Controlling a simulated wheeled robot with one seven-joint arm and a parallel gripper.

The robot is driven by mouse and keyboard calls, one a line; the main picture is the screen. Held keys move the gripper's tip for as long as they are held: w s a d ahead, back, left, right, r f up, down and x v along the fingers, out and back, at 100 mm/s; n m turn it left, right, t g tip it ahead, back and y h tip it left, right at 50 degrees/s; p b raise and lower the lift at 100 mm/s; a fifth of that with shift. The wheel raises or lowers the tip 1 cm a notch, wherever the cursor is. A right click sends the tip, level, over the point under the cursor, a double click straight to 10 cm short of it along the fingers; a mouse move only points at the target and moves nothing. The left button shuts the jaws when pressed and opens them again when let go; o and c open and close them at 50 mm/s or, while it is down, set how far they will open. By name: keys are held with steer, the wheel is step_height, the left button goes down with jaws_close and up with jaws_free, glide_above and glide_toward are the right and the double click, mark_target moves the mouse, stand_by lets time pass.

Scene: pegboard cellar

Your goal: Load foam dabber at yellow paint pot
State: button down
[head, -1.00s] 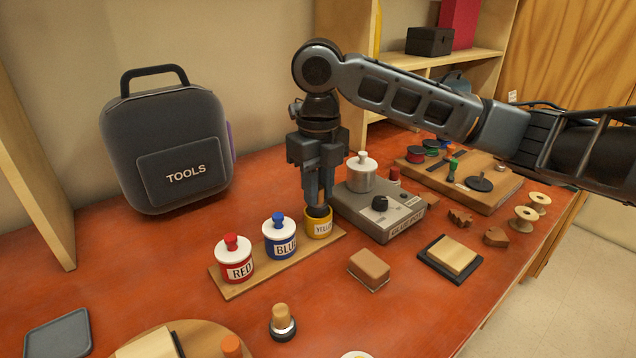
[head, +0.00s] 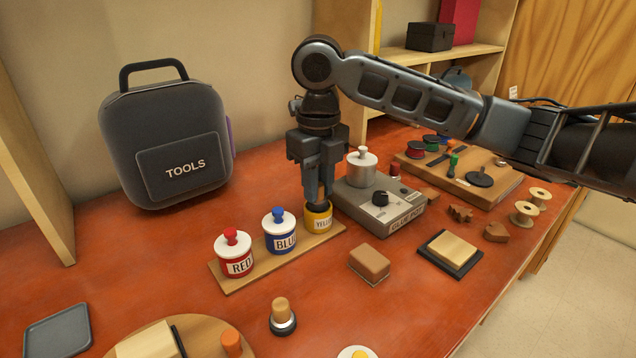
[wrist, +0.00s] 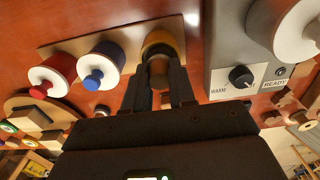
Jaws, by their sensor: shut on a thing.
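The yellow paint pot (head: 319,217) stands without a lid at the right end of a wooden strip (head: 236,285). My gripper (head: 318,196) points straight down over it, with its fingertips close above the rim. In the wrist view my gripper (wrist: 160,95) is shut on the foam dabber (wrist: 158,72), whose handle shows between the fingers. The dabber's lower end is inside the mouth of the yellow pot (wrist: 162,42). Whether the foam touches paint is hidden.
Lidded blue (head: 280,233) and red (head: 234,255) pots stand left on the strip. A grey glue pot unit (head: 385,210) stands close at right. A tools case (head: 168,140) stands behind left.

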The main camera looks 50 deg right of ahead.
steer(key=shift+f+b, duration=0.35)
steer(key=shift+f, duration=0.15)
stand_by(1.2)
steer(key=shift+r, duration=0.15)
steer(key=shift+r+p, duration=2.55)
steer(key=shift+r, duration=0.9)
steer(key=shift+f, duration=0.15)
steer(key=shift+f+b, duration=2.55)
steer(key=shift+f, duration=0.9)
steer(key=shift+r, duration=0.15)
